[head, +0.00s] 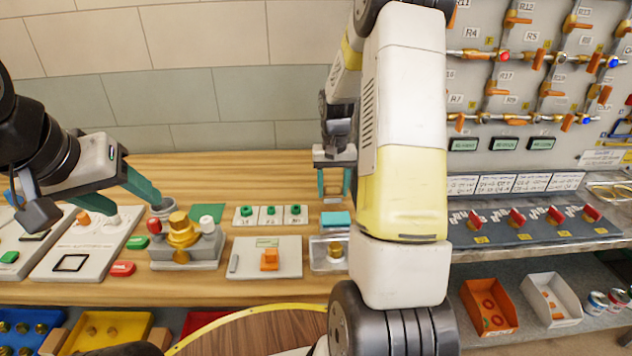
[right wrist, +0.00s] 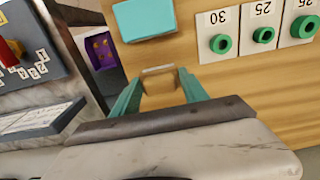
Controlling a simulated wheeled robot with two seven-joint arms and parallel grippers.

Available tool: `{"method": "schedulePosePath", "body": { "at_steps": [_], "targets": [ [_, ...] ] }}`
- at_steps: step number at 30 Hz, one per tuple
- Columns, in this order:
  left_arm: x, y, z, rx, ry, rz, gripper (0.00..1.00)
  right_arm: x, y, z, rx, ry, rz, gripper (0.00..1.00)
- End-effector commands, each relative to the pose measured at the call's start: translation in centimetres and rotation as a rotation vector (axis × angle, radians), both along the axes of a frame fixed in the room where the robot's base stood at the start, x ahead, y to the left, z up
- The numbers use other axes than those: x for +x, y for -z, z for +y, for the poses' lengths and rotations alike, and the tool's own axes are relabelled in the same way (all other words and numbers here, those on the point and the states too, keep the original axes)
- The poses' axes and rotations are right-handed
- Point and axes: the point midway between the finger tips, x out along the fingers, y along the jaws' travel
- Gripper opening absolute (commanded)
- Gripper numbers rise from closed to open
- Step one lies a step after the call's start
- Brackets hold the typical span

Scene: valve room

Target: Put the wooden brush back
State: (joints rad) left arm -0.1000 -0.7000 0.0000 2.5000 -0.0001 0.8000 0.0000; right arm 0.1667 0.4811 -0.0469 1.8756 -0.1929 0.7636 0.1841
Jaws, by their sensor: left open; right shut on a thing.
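My right gripper (head: 334,185) is above the wooden bench, behind my own arm in the head view. In the right wrist view its teal fingers (right wrist: 160,92) are shut on a small wooden piece (right wrist: 160,97) with a pale end, which looks like the wooden brush. Most of the brush is hidden, and its bristles cannot be made out. My left gripper (head: 95,203) is open at the far left, with one finger beside a grey fixture with a brass valve (head: 182,232). It holds nothing that I can see.
A teal block (head: 337,219) sits below the right gripper; the wrist view also shows it (right wrist: 144,18). Tags with green rings (head: 270,211) lie to its left. A dark valve strip (head: 525,230) is at right, with an orange bin (head: 488,305) below.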

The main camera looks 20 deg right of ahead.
Motion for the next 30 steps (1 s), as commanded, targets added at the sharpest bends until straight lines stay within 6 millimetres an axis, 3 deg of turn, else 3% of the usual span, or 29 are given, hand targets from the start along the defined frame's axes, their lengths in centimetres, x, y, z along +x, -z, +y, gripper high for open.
{"method": "schedulePosePath", "body": {
  "at_steps": [3, 14, 15, 18, 30],
  "targets": [
    [0.0, 0.0, 0.0, 0.000, 0.000, 0.000, 0.55, 0.0, 1.7, 0.0, 0.000, 0.000, 0.001, 0.00],
    [0.0, 0.0, 0.0, 0.000, 0.000, 0.000, 0.55, 0.0, 2.1, 0.0, -0.001, 0.000, -0.002, 0.00],
    [0.0, 0.0, 0.0, 0.000, 0.000, 0.000, 0.55, 0.0, 2.1, 0.0, -0.001, 0.000, -0.002, 0.56],
    [0.0, 0.0, 0.0, 0.000, 0.000, 0.000, 0.55, 0.0, 2.1, 0.0, -0.001, 0.000, -0.002, 0.74],
    [0.0, 0.0, 0.0, 0.000, 0.000, 0.000, 0.55, 0.1, 1.5, 0.0, -0.001, 0.000, -0.004, 0.74]
  ]
}}
